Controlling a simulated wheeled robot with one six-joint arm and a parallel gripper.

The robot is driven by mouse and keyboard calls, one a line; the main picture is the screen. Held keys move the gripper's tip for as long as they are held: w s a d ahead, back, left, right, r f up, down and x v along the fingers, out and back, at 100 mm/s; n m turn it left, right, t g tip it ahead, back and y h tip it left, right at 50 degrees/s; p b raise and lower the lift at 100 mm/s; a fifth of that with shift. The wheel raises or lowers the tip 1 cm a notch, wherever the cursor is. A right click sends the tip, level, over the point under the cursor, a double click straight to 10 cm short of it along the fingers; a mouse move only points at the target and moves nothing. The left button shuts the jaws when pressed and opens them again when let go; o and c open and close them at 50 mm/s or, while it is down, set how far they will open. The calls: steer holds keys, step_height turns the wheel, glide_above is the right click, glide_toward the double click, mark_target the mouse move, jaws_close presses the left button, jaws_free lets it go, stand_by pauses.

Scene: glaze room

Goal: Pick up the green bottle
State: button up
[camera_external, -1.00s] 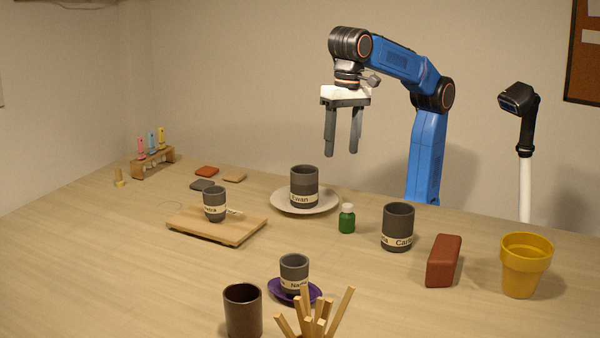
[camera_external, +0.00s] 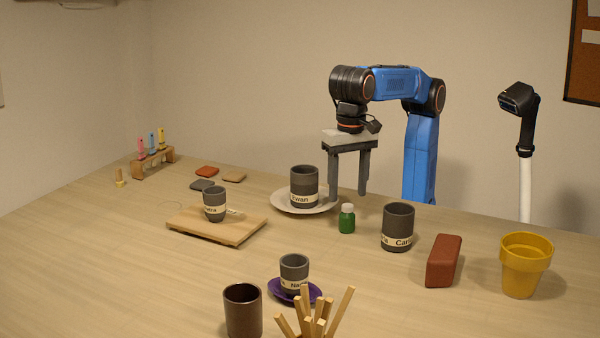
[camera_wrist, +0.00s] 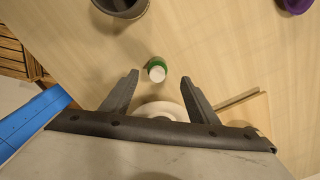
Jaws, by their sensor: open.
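The green bottle (camera_external: 347,219) with a white cap stands upright on the table, between the cup on the white plate and a larger grey cup. In the wrist view the green bottle (camera_wrist: 156,67) shows from above, a little beyond the fingertips and roughly centred between them. My gripper (camera_external: 348,196) is open and empty, pointing down above and behind the bottle. In the wrist view my gripper (camera_wrist: 161,80) shows both fingers spread apart. Neither finger appears to touch the bottle.
A grey cup (camera_external: 304,186) on a white plate (camera_external: 283,203) stands close left of my gripper. A larger grey cup (camera_external: 398,224) is right of the bottle, then a red-brown block (camera_external: 443,262) and yellow pot (camera_external: 525,265). The table in front of the bottle is clear.

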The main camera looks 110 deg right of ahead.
mark_target(349, 211)
steer(key=shift+s+d+f, duration=0.1)
steer(key=shift+f, duration=2.1)
steer(key=shift+s+f, duration=0.1)
steer(key=shift+f, duration=2.1)
steer(key=c, duration=1.1)
